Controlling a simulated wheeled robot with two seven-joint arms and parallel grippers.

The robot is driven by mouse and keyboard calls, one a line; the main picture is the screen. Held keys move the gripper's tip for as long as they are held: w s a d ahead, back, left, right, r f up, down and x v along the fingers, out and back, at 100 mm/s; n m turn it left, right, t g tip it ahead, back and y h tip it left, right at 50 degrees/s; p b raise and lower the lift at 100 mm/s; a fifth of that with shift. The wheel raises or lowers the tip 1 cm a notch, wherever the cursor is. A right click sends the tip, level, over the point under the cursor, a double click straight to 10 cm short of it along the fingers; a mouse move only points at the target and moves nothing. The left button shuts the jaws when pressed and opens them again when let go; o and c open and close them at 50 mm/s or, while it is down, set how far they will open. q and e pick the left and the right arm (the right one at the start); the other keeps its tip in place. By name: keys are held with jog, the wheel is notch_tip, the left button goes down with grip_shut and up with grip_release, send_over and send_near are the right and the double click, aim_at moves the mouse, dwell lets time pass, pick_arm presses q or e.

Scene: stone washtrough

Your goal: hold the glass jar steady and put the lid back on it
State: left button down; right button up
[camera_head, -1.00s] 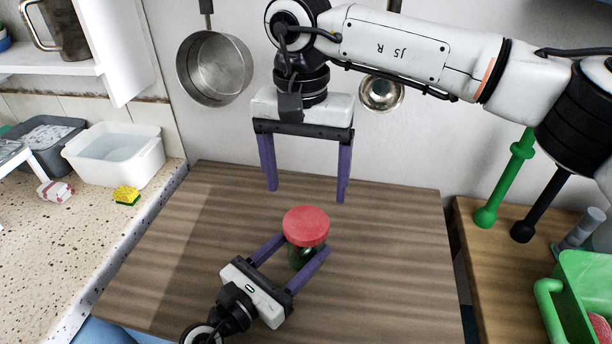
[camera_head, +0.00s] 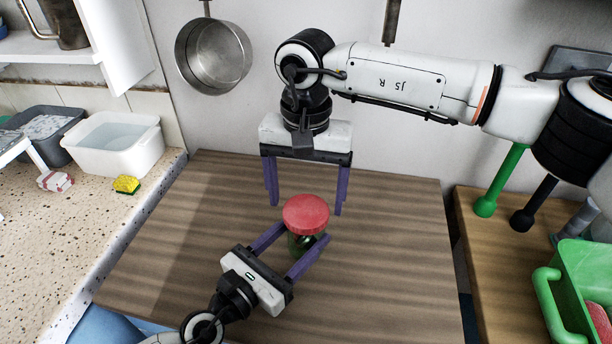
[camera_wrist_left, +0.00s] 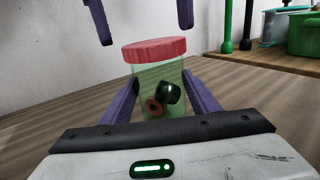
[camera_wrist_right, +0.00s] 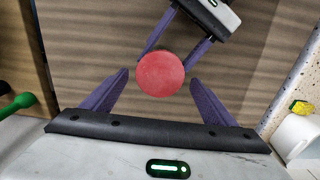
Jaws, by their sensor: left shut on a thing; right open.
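The greenish glass jar (camera_wrist_left: 158,90) stands upright on the wooden table, with dark and reddish items inside. The red lid (camera_head: 306,213) rests on its mouth and looks about level in the left wrist view (camera_wrist_left: 154,50). Whether it is screwed on, I cannot tell. My left gripper (camera_head: 305,231) is shut around the jar's body below the lid. My right gripper (camera_head: 306,208) is open, fingers pointing down, and empty. In the left wrist view its fingertips are above the lid, and in the right wrist view (camera_wrist_right: 160,76) they appear on either side of it, apart from it.
The wooden table (camera_head: 390,270) is otherwise clear. To the left are a speckled counter with a white basin (camera_head: 115,145) and a yellow sponge (camera_head: 127,185). A pan (camera_head: 213,57) hangs on the wall. A green crate (camera_head: 580,290) stands at the right.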

jog(key=shift+f, duration=0.8)
